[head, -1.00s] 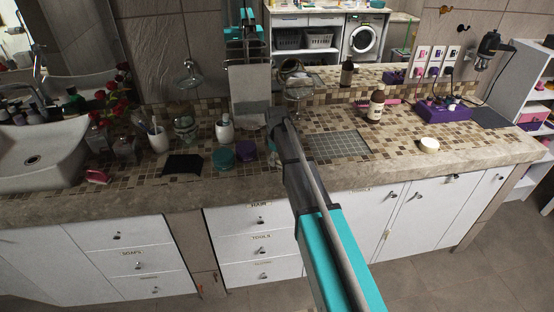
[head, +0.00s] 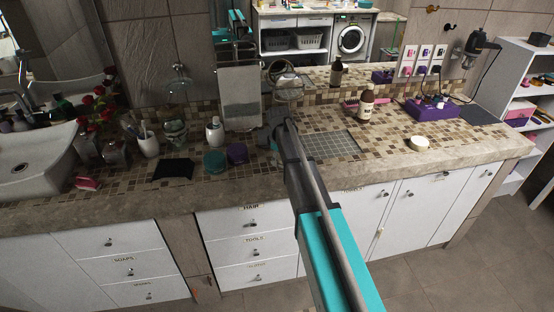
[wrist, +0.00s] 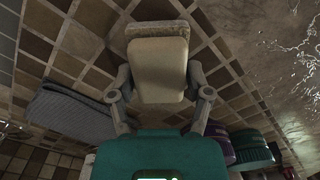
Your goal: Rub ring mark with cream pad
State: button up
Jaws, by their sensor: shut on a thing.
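My gripper (wrist: 158,98) is shut on the cream pad (wrist: 156,72), a pale block with a thicker top, held between the two fingers in the wrist view. The pad is close over the brown and beige mosaic counter; I cannot tell whether it touches the tiles. In the head view my gripper (head: 276,142) is over the counter, left of the grey grid mat, and my own arm hides the pad. I cannot make out a ring mark in either view; the pad and arm may cover it.
The grey mat (head: 331,145) lies right of my gripper; a purple jar (head: 237,153) and teal jar (head: 215,162) stand to its left. The counter's stone front edge (head: 400,165) runs below.

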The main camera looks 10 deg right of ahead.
aim_at(268, 164)
jog(key=shift+d, duration=0.1)
jog(key=shift+d+r, duration=0.1)
jog(key=shift+d, duration=1.85)
jog(key=shift+a, duration=0.1)
jog(key=shift+a, duration=2)
jog(key=shift+a, duration=0.15)
jog(key=shift+s+a, duration=0.1)
jog(key=shift+a, duration=1.85)
